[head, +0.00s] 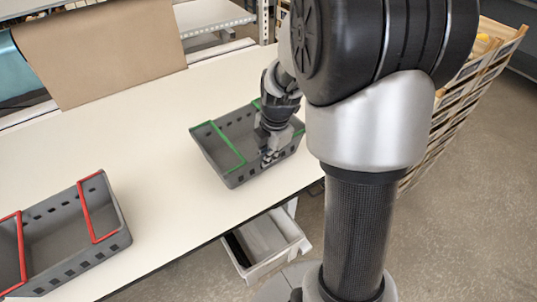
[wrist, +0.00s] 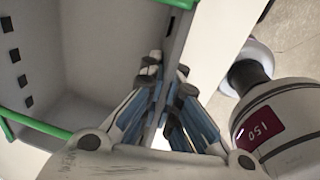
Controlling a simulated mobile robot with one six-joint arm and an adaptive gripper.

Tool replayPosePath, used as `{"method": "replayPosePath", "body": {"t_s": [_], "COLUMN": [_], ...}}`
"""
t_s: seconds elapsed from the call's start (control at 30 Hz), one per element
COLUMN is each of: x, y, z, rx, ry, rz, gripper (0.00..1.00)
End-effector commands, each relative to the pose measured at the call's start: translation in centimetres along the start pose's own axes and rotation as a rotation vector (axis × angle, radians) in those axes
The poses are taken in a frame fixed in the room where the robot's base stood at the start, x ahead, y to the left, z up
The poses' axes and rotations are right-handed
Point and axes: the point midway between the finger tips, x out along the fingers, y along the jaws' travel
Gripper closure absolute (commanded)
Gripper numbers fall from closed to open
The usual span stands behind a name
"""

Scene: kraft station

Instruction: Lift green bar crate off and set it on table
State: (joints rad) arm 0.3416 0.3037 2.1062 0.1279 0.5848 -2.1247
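The green bar crate (head: 225,160) is a grey, open, slotted basket with green bars at its two ends. In the head view it is at the middle of the white table (head: 150,150), close to the front edge, and looks level. I cannot tell whether its base touches the table. My gripper (head: 268,160) reaches down at the crate's near long wall. In the wrist view the fingers of my gripper (wrist: 160,100) lie on both sides of the grey crate wall (wrist: 176,38) and appear closed on it. The crate's visible inside is empty.
A grey crate with red bars (head: 70,225) stands on the table at lower left. A brown cardboard sheet (head: 98,52) stands at the back left. A pale bin (head: 265,245) is below the table's front edge. Stacked wooden crates (head: 460,100) stand at right. Table between the crates is clear.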

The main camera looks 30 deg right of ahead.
Motion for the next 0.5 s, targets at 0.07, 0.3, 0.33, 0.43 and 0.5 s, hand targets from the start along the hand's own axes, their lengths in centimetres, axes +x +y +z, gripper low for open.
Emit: {"method": "replayPosePath", "body": {"t_s": [0.07,0.3,0.33,0.43,0.5], "x": [-0.04,0.35,0.41,0.59,0.71], "y": [0.09,0.03,0.02,-0.01,-0.03], "z": [0.04,0.04,0.04,0.04,0.04], "rx": [0.000,0.000,0.000,0.000,0.000], "ry": [-0.001,-0.001,-0.001,-0.001,-0.001], "rz": [0.003,0.003,0.003,0.003,0.003], "gripper": [1.00,1.00,1.00,1.00,1.00]}}
